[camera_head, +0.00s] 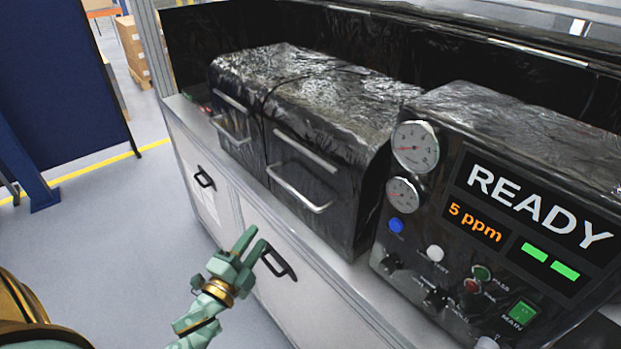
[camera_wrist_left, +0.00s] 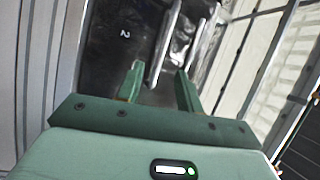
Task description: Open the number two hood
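Two black hoods stand side by side on the bench in the head view, the left hood (camera_head: 235,120) and the nearer right hood (camera_head: 312,185); both look closed. The right hood has a silver U-shaped handle (camera_head: 297,192) below a straight bar. In the left wrist view a black hood front (camera_wrist_left: 105,55) bears a white "2"; the head view shows no readable number. My left gripper (camera_head: 251,243) is empty and open, below and in front of the right hood, apart from it. Its fingers also show apart in the left wrist view (camera_wrist_left: 158,88). My right gripper is out of view.
A control box (camera_head: 447,170) with gauges and a READY display stands right of the hoods. The white cabinet below has dark handles (camera_head: 279,264), one close behind my left gripper in the picture. The floor (camera_head: 120,230) at left is clear.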

